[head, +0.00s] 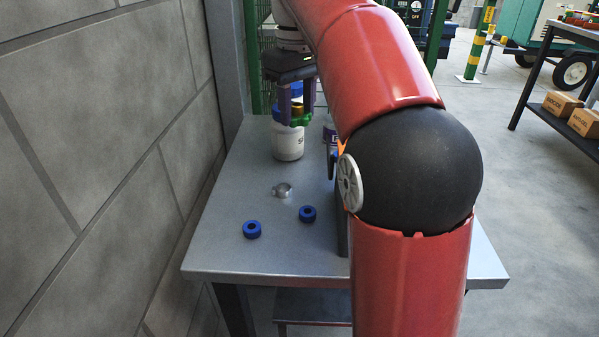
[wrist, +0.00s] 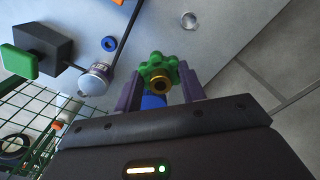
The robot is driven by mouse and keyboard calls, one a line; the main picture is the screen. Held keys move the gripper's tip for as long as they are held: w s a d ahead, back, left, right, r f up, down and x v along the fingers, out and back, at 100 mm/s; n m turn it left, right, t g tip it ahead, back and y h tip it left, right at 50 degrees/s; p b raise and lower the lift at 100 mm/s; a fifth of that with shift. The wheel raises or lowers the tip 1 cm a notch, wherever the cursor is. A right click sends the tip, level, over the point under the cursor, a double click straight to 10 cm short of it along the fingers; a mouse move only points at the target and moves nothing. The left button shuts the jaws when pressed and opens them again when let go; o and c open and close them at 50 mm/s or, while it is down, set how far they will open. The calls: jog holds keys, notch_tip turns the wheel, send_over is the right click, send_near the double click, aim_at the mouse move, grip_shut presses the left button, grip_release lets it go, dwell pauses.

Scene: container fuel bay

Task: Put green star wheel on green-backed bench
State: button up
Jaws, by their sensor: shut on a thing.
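The green star wheel (head: 301,119) has a brass hub and shows between the purple fingers of my gripper (head: 297,103). In the wrist view the wheel (wrist: 147,69) sits at the tips of the gripper (wrist: 161,88), which is shut on it. The wheel is in front of or just above a white bottle (head: 288,144) with a blue cap; I cannot tell whether they touch. A grey metal bench (head: 225,205) lies below, with green mesh (head: 257,60) behind its far end. My arm hides the bench's right side.
Two blue rings (head: 252,230) (head: 307,213) and a silver knob (head: 282,190) lie on the bench. The wrist view shows a labelled can (wrist: 95,82) and a dark box (wrist: 42,45) with a green part. A block wall (head: 110,150) borders the left. Another table (head: 545,55) stands far right.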

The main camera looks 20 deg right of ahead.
jog(key=shift+f+b, duration=0.55)
jog(key=shift+f, duration=0.5)
jog(key=b, duration=0.1)
send_over(297, 174)
notch_tip(297, 174, down, 5)
jog(key=shift+r, duration=0.2)
jog(key=shift+f+b, duration=0.4)
jog(key=shift+f, duration=2.1)
jog(key=shift+f, duration=0.1)
jog(key=shift+f, duration=0.15)
jog(key=o, duration=1.1)
jog(key=shift+c, duration=0.2)
